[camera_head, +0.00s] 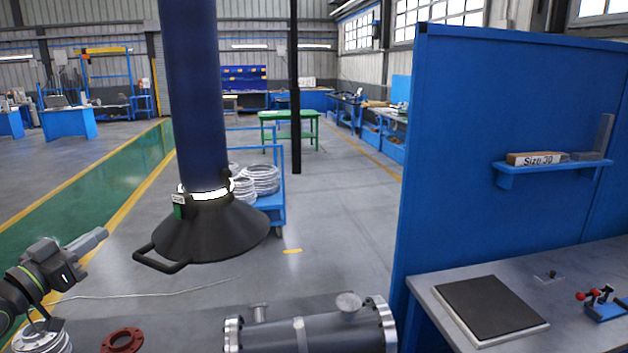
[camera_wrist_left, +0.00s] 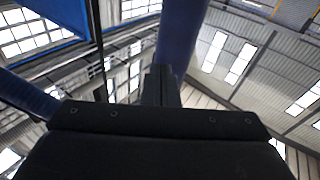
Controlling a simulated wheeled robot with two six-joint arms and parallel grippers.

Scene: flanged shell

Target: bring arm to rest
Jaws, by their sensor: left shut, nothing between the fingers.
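My left gripper (camera_head: 92,241) is at the left of the head view, raised above the bench and pointing to the right. Its fingers are together with nothing between them. In the left wrist view the shut fingers (camera_wrist_left: 160,86) point up toward the roof and windows. The flanged metal shell (camera_head: 318,333) lies on its side at the bottom centre of the head view, its lower part cut off by the frame. The left gripper is well apart from it. My right gripper is not in view.
A black extraction hood (camera_head: 205,235) with a handle hangs from a blue duct (camera_head: 192,90) right of the left gripper. A red flange ring (camera_head: 122,341) lies on the grey bench. A blue partition (camera_head: 480,140) and a side table (camera_head: 590,275) stand at the right.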

